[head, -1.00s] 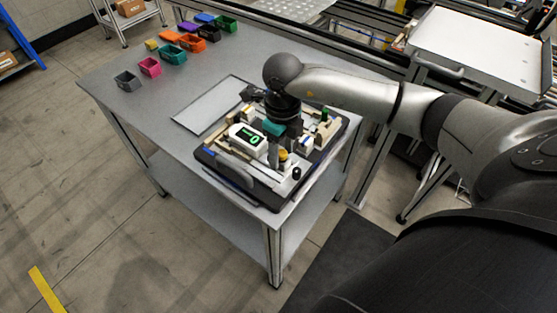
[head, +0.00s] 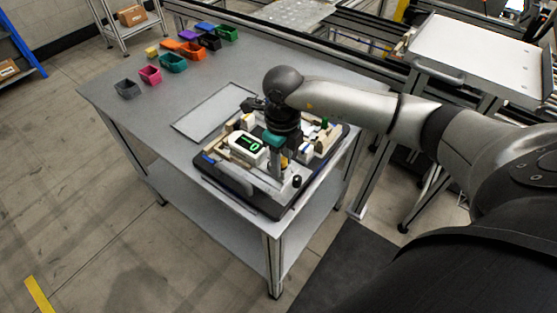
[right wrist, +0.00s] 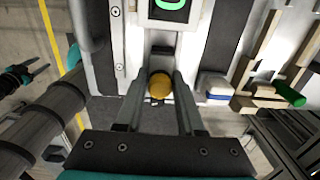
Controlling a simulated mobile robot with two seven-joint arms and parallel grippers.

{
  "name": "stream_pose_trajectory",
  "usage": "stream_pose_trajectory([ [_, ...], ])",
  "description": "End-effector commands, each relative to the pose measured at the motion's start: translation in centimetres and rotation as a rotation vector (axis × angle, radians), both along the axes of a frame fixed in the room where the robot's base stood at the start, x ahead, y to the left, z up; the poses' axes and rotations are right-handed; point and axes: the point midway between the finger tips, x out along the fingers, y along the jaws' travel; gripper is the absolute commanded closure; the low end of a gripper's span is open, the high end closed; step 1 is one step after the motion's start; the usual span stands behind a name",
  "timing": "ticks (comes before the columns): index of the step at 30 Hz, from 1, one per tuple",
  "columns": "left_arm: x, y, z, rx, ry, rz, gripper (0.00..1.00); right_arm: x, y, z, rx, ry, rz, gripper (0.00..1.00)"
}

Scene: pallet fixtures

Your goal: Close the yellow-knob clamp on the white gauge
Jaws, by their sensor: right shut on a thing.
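The white gauge (head: 247,145) with a lit green display sits on the fixture pallet (head: 240,196); its display edge also shows at the top of the right wrist view (right wrist: 170,12). The yellow knob (right wrist: 160,85) of the clamp stands just in front of the gauge. My right gripper (right wrist: 160,92) has its two fingers on either side of this knob and is shut on it. In the head view the right gripper (head: 279,165) points down and partly hides the knob and clamp. Dark, teal-marked prongs, seemingly my left gripper (right wrist: 25,75), show at the left of the wrist view; their opening is unclear.
A green-tipped part (right wrist: 289,95) and wooden blocks stand on the pallet beside the gauge. A black knob (head: 297,181) stands at the pallet's near right. A flat grey plate (head: 215,112) lies behind the pallet. Several coloured bins (head: 173,63) stand at the table's far end.

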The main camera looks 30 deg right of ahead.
Motion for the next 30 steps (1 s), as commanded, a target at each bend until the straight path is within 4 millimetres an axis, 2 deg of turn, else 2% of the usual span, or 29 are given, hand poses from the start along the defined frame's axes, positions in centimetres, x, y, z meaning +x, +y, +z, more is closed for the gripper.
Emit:
stream_pose_trajectory([
  [11, 0.0, 0.0, -0.1, 0.000, 0.000, -0.001, 0.50, 0.1, 0.0, 0.0, 0.000, 0.000, 0.000, 1.00],
  [30, 0.0, 0.0, -1.3, 0.000, 0.001, -0.002, 0.50, 2.1, 0.9, -0.1, 0.000, -0.001, 0.001, 1.00],
])
